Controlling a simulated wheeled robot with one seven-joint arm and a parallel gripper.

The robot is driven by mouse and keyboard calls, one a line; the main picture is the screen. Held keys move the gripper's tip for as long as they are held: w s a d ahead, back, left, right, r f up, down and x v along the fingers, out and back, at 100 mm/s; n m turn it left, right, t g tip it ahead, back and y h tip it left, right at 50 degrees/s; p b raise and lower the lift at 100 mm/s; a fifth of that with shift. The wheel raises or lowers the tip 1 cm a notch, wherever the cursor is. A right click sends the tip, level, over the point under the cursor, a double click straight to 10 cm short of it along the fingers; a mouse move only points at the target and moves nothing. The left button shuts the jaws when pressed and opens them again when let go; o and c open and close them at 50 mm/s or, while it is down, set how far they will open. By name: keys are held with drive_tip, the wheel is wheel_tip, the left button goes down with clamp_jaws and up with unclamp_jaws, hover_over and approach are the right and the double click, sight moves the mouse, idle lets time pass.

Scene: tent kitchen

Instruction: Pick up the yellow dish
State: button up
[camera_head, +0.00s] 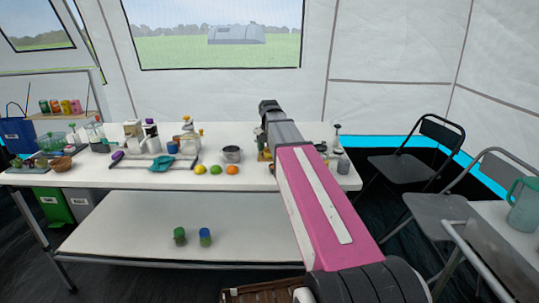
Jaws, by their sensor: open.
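My arm reaches up and away from the lower right over the white table (130,178). My gripper (268,108) is at its dark far end, small and mostly blocked by the wrist; its fingers cannot be made out, and nothing shows held in it. A small yellowish thing (262,156) shows on the table just left of my arm, below the wrist. It is partly hidden, and I cannot tell whether it is the yellow dish. No other yellow dish shows clearly.
A metal pot (231,155) stands left of my arm. A lemon (200,169), a lime (215,170) and an orange (232,170) lie before it. A teal item (162,163) and bottles stand farther left. Folding chairs (415,158) are at right.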

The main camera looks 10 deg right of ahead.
drive_tip(key=c, duration=0.6)
drive_tip(key=shift+r, duration=0.15)
drive_tip(key=shift+r, duration=4.4)
